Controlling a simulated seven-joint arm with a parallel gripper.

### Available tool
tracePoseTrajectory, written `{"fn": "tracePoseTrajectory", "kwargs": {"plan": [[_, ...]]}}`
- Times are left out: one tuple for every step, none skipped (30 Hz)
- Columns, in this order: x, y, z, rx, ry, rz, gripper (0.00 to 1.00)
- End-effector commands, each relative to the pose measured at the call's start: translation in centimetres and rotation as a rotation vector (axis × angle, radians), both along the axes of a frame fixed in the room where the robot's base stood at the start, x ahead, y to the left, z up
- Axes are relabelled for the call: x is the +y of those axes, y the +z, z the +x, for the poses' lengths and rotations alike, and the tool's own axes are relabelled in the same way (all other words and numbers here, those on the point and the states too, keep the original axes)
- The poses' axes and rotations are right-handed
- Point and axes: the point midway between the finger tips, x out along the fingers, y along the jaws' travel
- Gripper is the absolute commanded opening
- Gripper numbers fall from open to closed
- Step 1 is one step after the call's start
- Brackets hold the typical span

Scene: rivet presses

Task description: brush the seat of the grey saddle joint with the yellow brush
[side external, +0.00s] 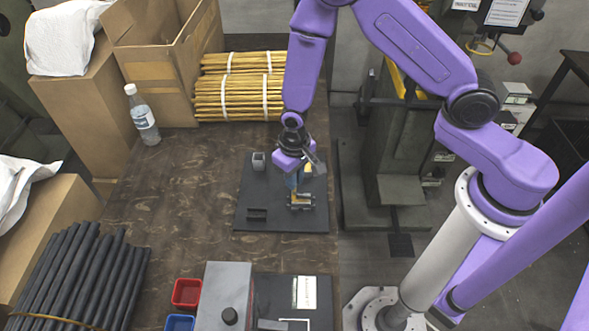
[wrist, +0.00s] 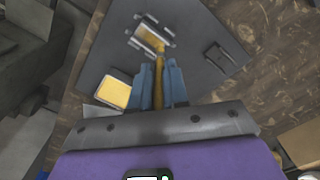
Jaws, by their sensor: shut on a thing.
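My gripper (wrist: 158,88) has blue fingers, shut on the yellow brush (wrist: 159,68), which points away from the wrist. In the side view my gripper (side external: 294,182) is low over the dark mat. The grey saddle joint (wrist: 137,43) lies on the mat, its seat yellowish between grey end lugs. It also shows in the side view (side external: 301,206), just below the fingers. The brush tip is at the joint's near edge in the wrist view; I cannot tell whether it touches the seat.
The dark mat (side external: 252,188) carries a grey cup-like block (side external: 258,160) and a black slotted block (side external: 257,214). A yellow-topped pad (wrist: 114,92) lies left of the fingers. Red (side external: 187,292) and blue (side external: 180,322) bins stand in front.

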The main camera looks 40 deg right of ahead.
Motion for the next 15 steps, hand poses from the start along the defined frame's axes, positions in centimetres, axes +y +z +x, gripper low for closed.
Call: {"fn": "tracePoseTrajectory", "kwargs": {"plan": [[0.0, -0.5, 0.0, 0.002, 0.0, -0.001, 0.0], [-0.1, -0.8, 0.0, 0.002, -0.001, -0.001, 0.0], [-0.1, -1.4, -0.1, 0.003, -0.001, -0.002, 0.0], [-0.1, -1.9, -0.1, 0.003, -0.001, -0.002, 0.0], [-0.3, -2.0, -0.3, 0.004, -0.001, -0.002, 0.0], [-0.6, -1.7, -0.5, 0.001, -0.001, -0.001, 0.0], [-0.7, -1.7, -0.7, 0.001, 0.0, -0.001, 0.0], [-0.9, -1.7, -1.0, 0.002, 0.0, -0.001, 0.0], [-1.2, -1.7, -1.2, 0.002, -0.001, -0.001, 0.0], [-1.4, -1.8, -1.4, 0.002, -0.001, -0.001, 0.0], [-1.6, -1.9, -1.6, 0.002, -0.001, -0.001, 0.0], [-1.8, -1.8, -1.8, 0.002, 0.0, -0.001, 0.0], [-2.0, -1.8, -2.0, 0.001, 0.0, -0.001, 0.0], [-2.2, -1.8, -2.2, 0.002, 0.0, -0.001, 0.0], [-2.5, -1.9, -2.5, 0.002, -0.001, -0.001, 0.0]]}}
